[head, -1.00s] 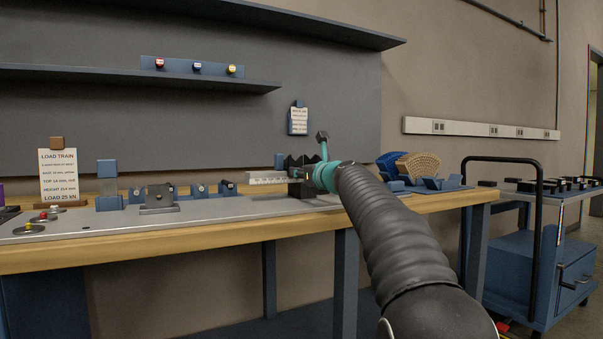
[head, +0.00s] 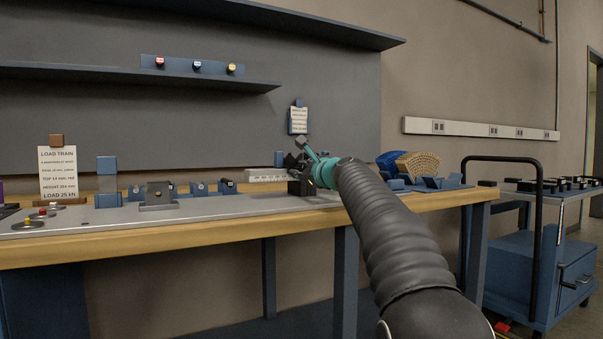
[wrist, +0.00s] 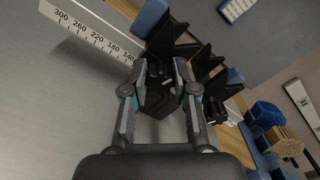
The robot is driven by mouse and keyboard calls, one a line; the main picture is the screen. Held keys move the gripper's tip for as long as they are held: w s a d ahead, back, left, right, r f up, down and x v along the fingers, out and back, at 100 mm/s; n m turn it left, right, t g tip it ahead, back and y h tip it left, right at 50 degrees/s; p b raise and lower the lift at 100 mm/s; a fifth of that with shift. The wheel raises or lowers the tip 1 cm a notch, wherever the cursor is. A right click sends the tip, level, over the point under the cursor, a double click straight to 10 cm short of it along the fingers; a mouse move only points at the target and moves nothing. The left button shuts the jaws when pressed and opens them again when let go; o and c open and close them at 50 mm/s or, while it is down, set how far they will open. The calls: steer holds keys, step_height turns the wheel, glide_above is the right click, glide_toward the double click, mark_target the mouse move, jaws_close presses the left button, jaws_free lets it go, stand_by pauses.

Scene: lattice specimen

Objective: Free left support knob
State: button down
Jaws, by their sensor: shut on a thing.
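My gripper (wrist: 161,76) is shut on a dark part at the black support fixture, apparently the left support knob (wrist: 157,98). The fingers stand on both sides of it in the wrist view, and the knob's exact shape is hard to tell. Black V-shaped supports (wrist: 172,40) rise just beyond the fingers. In the head view my gripper (head: 299,172) is at the fixture's black base (head: 297,188), and my wrist hides much of it. A white scale (wrist: 95,32) with printed numbers runs up to the fixture from the left.
Blue holders (head: 197,188) and a grey block (head: 158,195) stand on the bench plate to the left. A tan lattice specimen (head: 418,165) and a blue one (head: 388,160) stand to the right. A blue cart (head: 530,270) stands at the right.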

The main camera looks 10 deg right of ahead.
steer(key=shift+n+b, duration=0.35)
steer(key=shift+n, duration=1.15)
steer(key=c, duration=0.9)
jaws_free()
steer(key=shift+a, duration=0.1)
steer(key=v, duration=1.2)
steer(key=shift+r, duration=0.1)
